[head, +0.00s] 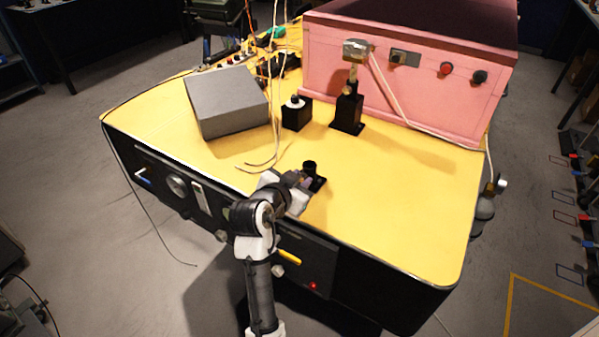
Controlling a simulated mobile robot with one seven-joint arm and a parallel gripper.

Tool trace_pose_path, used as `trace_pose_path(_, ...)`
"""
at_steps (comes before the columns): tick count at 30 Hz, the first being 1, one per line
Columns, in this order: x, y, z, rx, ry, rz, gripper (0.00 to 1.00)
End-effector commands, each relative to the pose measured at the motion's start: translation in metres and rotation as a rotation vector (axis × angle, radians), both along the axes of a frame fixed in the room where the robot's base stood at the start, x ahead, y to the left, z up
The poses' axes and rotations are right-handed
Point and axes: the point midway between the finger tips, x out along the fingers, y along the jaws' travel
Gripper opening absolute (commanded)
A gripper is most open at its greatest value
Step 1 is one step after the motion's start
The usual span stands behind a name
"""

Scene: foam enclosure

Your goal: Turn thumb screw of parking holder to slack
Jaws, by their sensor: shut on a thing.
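The parking holder (311,168) is a small black upright piece on a dark base, on the yellow table top near its front edge. My gripper (303,183) reaches it from the front left, low over the table. Its fingers are shut at the near side of the holder, on what appears to be the thumb screw. The screw is hidden by the fingers and wrist, so its angle cannot be seen.
A grey box (227,101) stands at the back left. A small black block (296,114) and a black stand (348,112) with a metal head are behind the holder. A pink enclosure (410,80) fills the back. Loose cables (262,165) lie left of the holder. The yellow table's right front is clear.

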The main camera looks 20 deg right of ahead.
Motion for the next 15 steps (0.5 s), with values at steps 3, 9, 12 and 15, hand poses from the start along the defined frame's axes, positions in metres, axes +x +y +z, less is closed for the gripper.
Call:
trace_pose_path(3, 0.0017, 0.0010, 0.0038, -0.069, 0.085, 0.002, 0.01)
trace_pose_path(9, 0.0026, 0.0013, 0.0023, -0.181, 0.228, 0.001, 0.01)
trace_pose_path(12, 0.0030, 0.0015, 0.0022, -0.231, 0.290, 0.001, 0.01)
trace_pose_path(15, 0.0033, 0.0015, 0.0015, -0.275, 0.347, 0.000, 0.01)
